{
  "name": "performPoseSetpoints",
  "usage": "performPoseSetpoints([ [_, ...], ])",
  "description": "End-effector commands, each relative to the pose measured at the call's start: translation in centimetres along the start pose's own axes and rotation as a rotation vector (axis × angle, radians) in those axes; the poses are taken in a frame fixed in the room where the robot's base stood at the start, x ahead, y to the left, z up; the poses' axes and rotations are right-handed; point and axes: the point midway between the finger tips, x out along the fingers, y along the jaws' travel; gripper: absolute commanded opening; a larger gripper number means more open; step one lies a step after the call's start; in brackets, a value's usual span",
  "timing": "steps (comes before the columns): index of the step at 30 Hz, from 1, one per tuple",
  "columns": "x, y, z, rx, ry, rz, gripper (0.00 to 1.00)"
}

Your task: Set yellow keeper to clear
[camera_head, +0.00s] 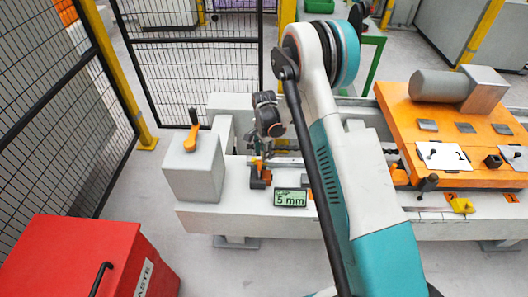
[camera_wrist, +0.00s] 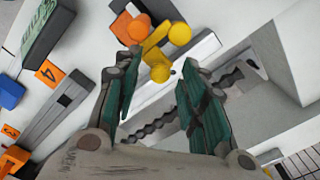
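In the wrist view a yellow keeper (camera_wrist: 158,45), a bent piece with rounded knobs, lies just beyond my fingertips, against an orange round part (camera_wrist: 130,27). My gripper (camera_wrist: 161,68) is open, with its two teal-padded fingers spread and the keeper's lower knob close to the space between the tips. I cannot tell whether a finger touches it. In the head view my gripper (camera_head: 263,148) is low over the grey bench, left of my arm.
A gap display (camera_head: 291,198) reading 5 mm stands on the bench near an orange block (camera_head: 257,181). A grey box with a lever (camera_head: 192,174) stands left. An orange plate (camera_head: 450,125) is right. A threaded rod (camera_wrist: 155,127) runs below my fingers. A red waste bin (camera_head: 85,258) is front left.

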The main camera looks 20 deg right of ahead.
Motion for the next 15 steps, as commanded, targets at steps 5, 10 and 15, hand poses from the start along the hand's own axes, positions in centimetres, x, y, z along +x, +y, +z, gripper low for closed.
performPoseSetpoints([
  [5, -0.03, 0.00, 0.00, 0.000, 0.000, 0.000, 0.22],
  [10, -0.04, 0.01, 0.00, 0.000, 0.000, 0.000, 0.00],
  [15, -0.03, 0.00, -0.03, -0.003, 0.000, 0.000, 0.00],
])
